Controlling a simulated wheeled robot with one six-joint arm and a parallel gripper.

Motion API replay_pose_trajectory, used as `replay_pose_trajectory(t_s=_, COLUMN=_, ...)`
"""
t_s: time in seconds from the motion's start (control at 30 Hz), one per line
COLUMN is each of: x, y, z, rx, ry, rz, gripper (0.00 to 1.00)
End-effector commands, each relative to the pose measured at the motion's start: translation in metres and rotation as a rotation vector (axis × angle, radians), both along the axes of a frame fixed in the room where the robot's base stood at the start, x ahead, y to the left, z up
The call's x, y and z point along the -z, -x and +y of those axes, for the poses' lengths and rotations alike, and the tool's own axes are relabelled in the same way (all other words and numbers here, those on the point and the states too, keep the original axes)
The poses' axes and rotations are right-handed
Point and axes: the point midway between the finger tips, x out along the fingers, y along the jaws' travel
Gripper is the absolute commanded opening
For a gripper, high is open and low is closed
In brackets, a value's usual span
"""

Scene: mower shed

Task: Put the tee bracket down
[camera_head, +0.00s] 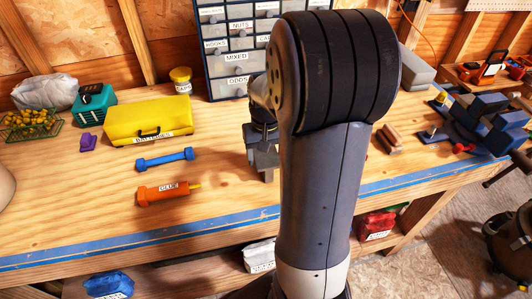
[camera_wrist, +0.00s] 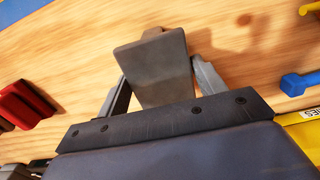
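The tee bracket (camera_wrist: 155,72) is a plain grey piece with a broad flat face and a small stub at its far end. In the wrist view it sits between the two fingers of my gripper (camera_wrist: 160,68), which appear to press on its sides. In the head view my gripper (camera_head: 262,140) points down over the workbench (camera_head: 225,215), with the grey bracket (camera_head: 264,160) below it, close to the wooden top. My arm hides part of it. I cannot tell whether the bracket touches the bench.
Left of the gripper lie a blue bar (camera_head: 165,159) and an orange glue tube (camera_head: 162,193). A yellow case (camera_head: 147,122) stands behind them, near a drawer cabinet (camera_head: 228,60). Bare wood shows around the bracket and toward the blue-taped front edge.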

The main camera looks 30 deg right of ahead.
Motion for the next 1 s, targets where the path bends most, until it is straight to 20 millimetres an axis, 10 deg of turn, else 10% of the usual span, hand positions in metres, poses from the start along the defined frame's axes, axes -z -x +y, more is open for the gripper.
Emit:
replay_pose_trajectory(t_s=0.57, x=-0.009, y=-0.001, z=0.000, rx=0.000, ry=0.001, rz=-0.003, gripper=0.83)
replay_pose_trajectory(t_s=1.0, x=-0.096, y=-0.001, z=0.000, rx=0.000, ry=0.001, rz=-0.005, gripper=0.83)
